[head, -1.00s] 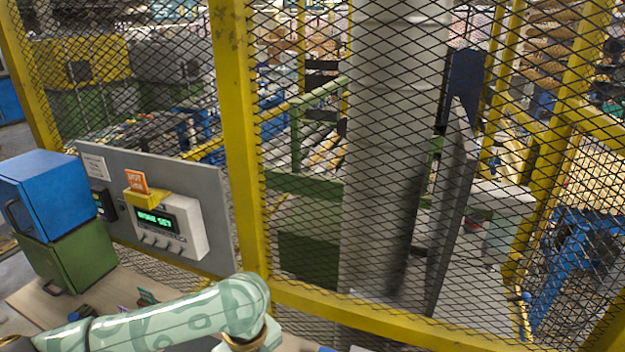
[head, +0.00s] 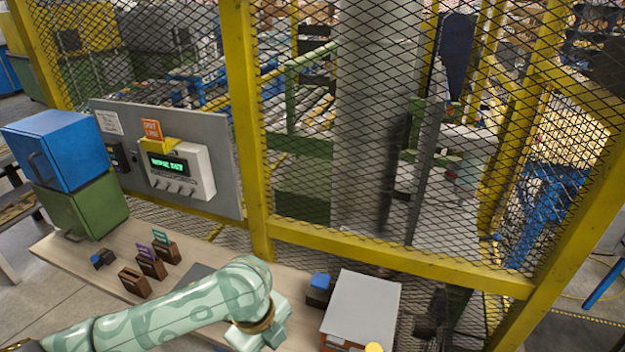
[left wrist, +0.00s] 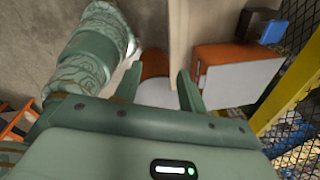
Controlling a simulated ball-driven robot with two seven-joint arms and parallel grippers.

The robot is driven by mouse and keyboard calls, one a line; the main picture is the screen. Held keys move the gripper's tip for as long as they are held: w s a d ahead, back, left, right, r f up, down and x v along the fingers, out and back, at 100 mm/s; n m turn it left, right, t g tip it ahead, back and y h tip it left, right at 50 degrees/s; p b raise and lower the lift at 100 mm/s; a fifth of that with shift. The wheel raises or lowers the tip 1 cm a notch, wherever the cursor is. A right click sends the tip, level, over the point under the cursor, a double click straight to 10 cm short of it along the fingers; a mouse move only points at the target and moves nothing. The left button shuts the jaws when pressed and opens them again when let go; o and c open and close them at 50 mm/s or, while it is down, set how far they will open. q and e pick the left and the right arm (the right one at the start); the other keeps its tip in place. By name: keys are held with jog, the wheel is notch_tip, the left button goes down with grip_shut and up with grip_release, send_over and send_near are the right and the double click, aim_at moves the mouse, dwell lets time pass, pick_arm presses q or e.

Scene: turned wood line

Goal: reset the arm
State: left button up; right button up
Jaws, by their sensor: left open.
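My left arm, pale green and patterned, comes in from the lower left of the head view over the wooden bench (head: 75,262). Its gripper (head: 258,328) is near the bottom edge, left of a grey-topped orange-brown box (head: 362,305). In the left wrist view my left gripper (left wrist: 157,88) has its two fingers wide apart and nothing between them. Beyond the fingers are an orange and white thing, partly hidden, and the box (left wrist: 238,78). A patterned green arm link shows at the upper left there. My right gripper is in neither view.
A yellow-framed mesh fence (head: 390,245) stands behind the bench. A control panel (head: 178,170), stacked blue (head: 60,150) and green (head: 85,210) cabinets and small brown holders (head: 150,265) are at the left. A blue-topped block (head: 320,285) stands beside the box.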

pick_arm(q)
jog(key=s+d+n+t+h, duration=0.3)
jog(key=n, duration=0.2)
jog(key=s+a+n+t+y, duration=0.1)
jog(key=s+a+n+y, duration=0.25)
jog(key=a, duration=0.45)
jog(key=s+a+r+n+t+y, duration=0.1)
jog(key=s+a+n+y, duration=0.15)
jog(key=a+n, duration=0.4)
jog(key=s+a+n+t+y, duration=0.1)
jog(key=s+a+n+y, duration=0.25)
jog(key=a, duration=0.65)
jog(key=s+d+f+g+h+b, duration=0.15)
jog(key=f+b, duration=0.25)
jog(key=f, duration=1.3)
jog(key=s+d+f+g+h+b, duration=0.1)
jog(key=s+d+f+h+b, duration=0.2)
jog(key=f, duration=1.3)
jog(key=s+f+n+g+b, duration=0.3)
jog(key=s+f+b, duration=0.4)
jog(key=s+f, duration=1.3)
notch_tip(320, 180, down, 4)
jog(key=shift+a+h+b, duration=0.15)
jog(key=shift+h+b, duration=0.15)
jog(key=shift+b, duration=0.1)
